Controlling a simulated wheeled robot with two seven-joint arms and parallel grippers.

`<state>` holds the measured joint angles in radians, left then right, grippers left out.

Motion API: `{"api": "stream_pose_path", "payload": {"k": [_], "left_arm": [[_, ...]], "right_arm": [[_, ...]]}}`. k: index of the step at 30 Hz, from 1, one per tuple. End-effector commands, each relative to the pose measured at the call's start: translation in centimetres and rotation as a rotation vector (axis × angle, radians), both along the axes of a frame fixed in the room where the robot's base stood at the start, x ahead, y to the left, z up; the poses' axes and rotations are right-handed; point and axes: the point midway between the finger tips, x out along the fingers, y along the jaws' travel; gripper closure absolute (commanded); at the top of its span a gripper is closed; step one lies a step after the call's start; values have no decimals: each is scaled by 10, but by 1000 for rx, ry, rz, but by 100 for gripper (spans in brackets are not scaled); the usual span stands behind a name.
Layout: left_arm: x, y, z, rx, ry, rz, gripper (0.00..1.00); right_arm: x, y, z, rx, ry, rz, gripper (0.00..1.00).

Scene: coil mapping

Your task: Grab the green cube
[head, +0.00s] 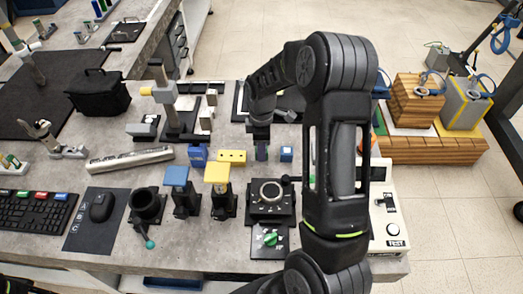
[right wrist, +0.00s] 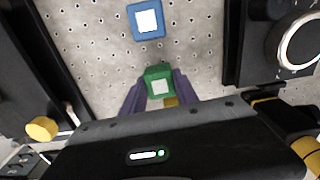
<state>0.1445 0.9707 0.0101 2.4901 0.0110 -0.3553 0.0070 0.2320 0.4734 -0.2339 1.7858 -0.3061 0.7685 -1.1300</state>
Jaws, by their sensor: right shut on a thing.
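The green cube (right wrist: 158,71) has a pale square on its face and sits between the two purple fingers of my right gripper (right wrist: 159,84) in the right wrist view. The fingers are shut on it from both sides. In the head view my right gripper (head: 261,151) points down at the table, between a yellow block and a blue cube, and the green cube is hidden there. I cannot tell whether the cube touches the table. My left gripper is not in view.
A blue cube (head: 287,154) stands close to the right gripper, and a yellow block (head: 231,157) lies to its left. A black dial box (head: 270,200) is in front. Blue-topped (head: 176,176) and yellow-topped (head: 217,174) stands are nearby. My arm covers part of a white test box (head: 388,218).

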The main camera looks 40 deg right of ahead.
Motion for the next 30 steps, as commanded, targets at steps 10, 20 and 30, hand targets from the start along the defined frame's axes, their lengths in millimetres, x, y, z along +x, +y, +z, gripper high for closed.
{"api": "stream_pose_path", "payload": {"k": [10, 20, 30], "left_arm": [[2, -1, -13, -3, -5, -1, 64], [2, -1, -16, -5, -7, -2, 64], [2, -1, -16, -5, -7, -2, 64]], "right_arm": [[2, -1, 60, -2, -7, 0, 100], [0, 0, 93, 0, -1, 1, 100], [0, 0, 93, 0, -1, 0, 100]]}}
